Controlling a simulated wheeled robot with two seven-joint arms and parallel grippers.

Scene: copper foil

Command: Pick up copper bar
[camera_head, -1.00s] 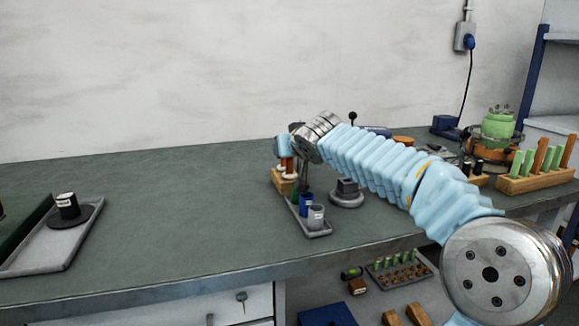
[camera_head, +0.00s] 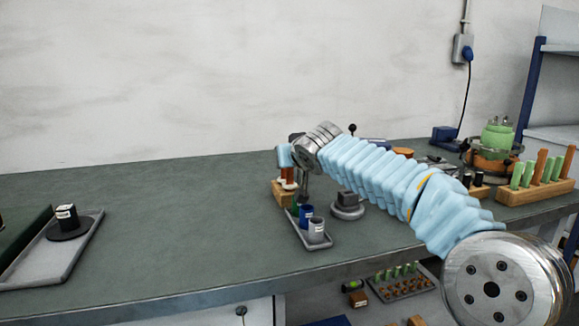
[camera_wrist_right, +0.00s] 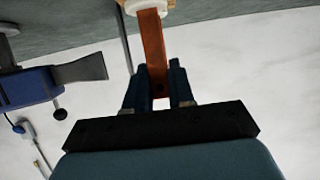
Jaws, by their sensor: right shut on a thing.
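The copper bar (camera_wrist_right: 152,45) is a flat orange-brown strip in the right wrist view. One end lies between the two dark fingers of my right gripper (camera_wrist_right: 160,85), which is shut on it. The bar's other end meets a white ring on a wooden block at the top of that view. In the head view the copper bar (camera_head: 287,174) stands upright in the wooden block (camera_head: 281,197), below my right gripper (camera_head: 287,159). The fingertips are small there and partly hidden by my wrist. My left gripper is in neither view.
A small grey tray with blue and grey cups (camera_head: 316,228) stands just in front of the block. A grey round stand (camera_head: 347,211) is right of it. A wooden rack of green and copper bars (camera_head: 540,188) is at the right. The bench's middle left is clear.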

